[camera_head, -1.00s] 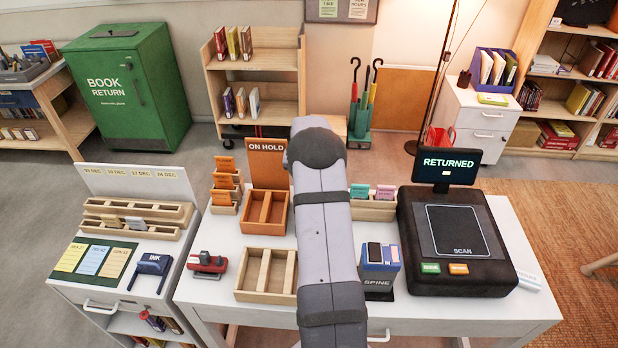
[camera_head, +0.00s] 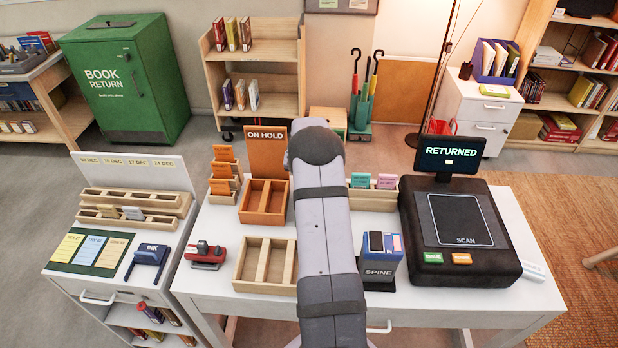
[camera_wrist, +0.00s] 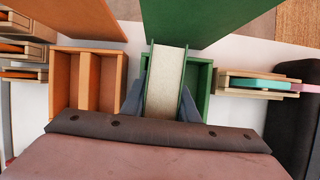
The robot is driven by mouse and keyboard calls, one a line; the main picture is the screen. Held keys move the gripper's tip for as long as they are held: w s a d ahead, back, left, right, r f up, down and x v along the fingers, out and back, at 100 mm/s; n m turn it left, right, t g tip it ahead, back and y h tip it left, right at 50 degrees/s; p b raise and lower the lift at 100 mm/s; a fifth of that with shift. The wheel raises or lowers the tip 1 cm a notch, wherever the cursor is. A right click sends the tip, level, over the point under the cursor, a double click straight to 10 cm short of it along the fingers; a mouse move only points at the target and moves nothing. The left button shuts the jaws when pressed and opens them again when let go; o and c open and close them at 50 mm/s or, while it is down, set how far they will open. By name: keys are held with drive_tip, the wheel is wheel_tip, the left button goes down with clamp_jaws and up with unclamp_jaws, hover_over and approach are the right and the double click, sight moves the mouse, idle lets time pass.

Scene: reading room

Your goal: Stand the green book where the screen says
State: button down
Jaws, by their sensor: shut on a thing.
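The screen (camera_head: 450,153) on the black scanner reads RETURNED. In the wrist view my gripper (camera_wrist: 161,104) is shut on the green book (camera_wrist: 166,82), its pale page edges between thin green covers. The book is over or inside a green two-slot holder (camera_wrist: 206,85) with a tall green back panel (camera_wrist: 200,18). I cannot tell whether it touches the holder's floor. My arm hides the gripper, book and green holder in the head view.
An orange ON HOLD holder (camera_head: 264,203) stands left of the green one. A wooden card rack (camera_head: 372,197) is on its right. An empty wooden holder (camera_head: 265,265) and a blue SPINE block (camera_head: 380,258) stand nearer the front. The scanner (camera_head: 465,230) fills the desk's right side.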

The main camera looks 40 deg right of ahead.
idle(0.4)
drive_tip(key=c, duration=1.3)
unclamp_jaws()
drive_tip(key=shift+b+v, duration=1.1)
drive_tip(key=shift+v, duration=2.5)
